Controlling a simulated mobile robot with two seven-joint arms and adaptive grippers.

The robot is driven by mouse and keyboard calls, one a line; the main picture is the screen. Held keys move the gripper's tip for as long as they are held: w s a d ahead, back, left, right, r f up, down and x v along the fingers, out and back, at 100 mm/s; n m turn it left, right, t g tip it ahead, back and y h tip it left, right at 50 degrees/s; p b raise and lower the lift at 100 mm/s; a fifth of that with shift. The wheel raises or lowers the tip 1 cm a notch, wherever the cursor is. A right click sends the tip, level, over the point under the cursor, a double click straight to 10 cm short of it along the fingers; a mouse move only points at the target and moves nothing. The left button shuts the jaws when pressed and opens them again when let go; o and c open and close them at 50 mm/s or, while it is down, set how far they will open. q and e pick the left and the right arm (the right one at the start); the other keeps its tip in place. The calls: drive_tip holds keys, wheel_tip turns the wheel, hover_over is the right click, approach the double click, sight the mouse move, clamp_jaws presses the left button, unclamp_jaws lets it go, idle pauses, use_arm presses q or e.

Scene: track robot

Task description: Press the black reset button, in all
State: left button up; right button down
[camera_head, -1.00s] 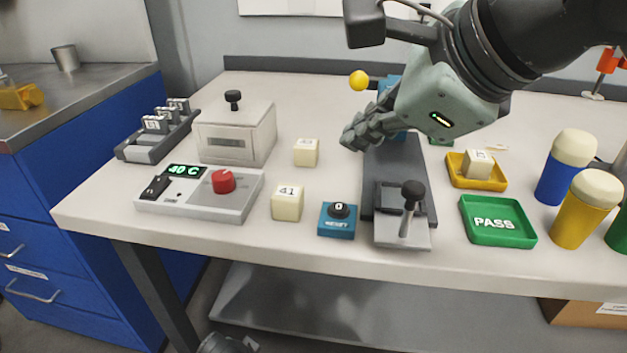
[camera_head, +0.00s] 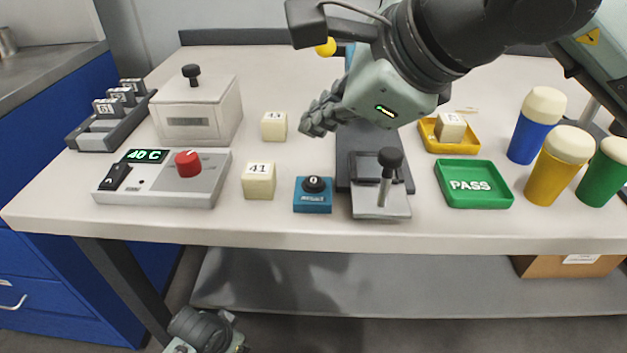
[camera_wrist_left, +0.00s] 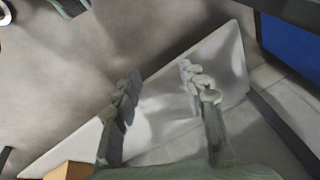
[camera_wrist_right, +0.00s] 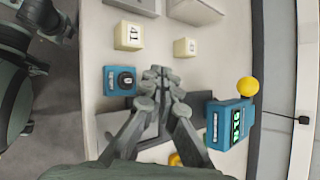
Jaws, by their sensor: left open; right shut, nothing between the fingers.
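The black reset button (camera_head: 314,184) sits on top of a small blue box (camera_head: 313,203) labelled RESET near the table's front edge. The button also shows in the right wrist view (camera_wrist_right: 126,79), left of the fingers. My right gripper (camera_head: 312,126) is shut and empty. It hangs above the table, behind the blue box in the head view and apart from it. My left gripper (camera_wrist_left: 160,95) is open and empty in its wrist view, over the floor and the low shelf. In the head view only part of my left arm shows at the bottom.
A lever press (camera_head: 381,190) stands right of the blue box. A cube marked 41 (camera_head: 259,182) and a grey control box with a red knob (camera_head: 163,178) stand left. A green PASS tray (camera_head: 473,184) and several coloured bottles (camera_head: 538,125) are at right.

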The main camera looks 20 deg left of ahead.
sight(317, 183)
wheel_tip(317, 183, down, 3)
drive_tip(key=shift+f, duration=0.1)
drive_tip(key=f+b, duration=0.2)
drive_tip(key=b, duration=0.1)
use_arm(q)
wheel_tip(317, 183, up, 8)
drive_tip(key=d+t, duration=0.1)
drive_tip(key=t, duration=0.1)
drive_tip(key=shift+w+d+b, duration=0.3)
drive_tip(key=shift+w+d, duration=0.05)
use_arm(e)
drive_tip(key=shift+f, duration=0.1)
idle(0.7)
use_arm(q)
drive_tip(key=shift+f+b, duration=0.85)
drive_tip(key=shift+b, duration=0.05)
use_arm(e)
drive_tip(key=shift+f, duration=0.45)
use_arm(q)
drive_tip(key=shift+f+b, duration=0.65)
drive_tip(key=shift+f, duration=0.05)
use_arm(e)
drive_tip(key=shift+f, duration=0.35)
drive_tip(key=shift+r, duration=0.1)
use_arm(q)
drive_tip(key=shift+r, duration=0.15)
use_arm(e)
drive_tip(key=shift+r, duration=0.7)
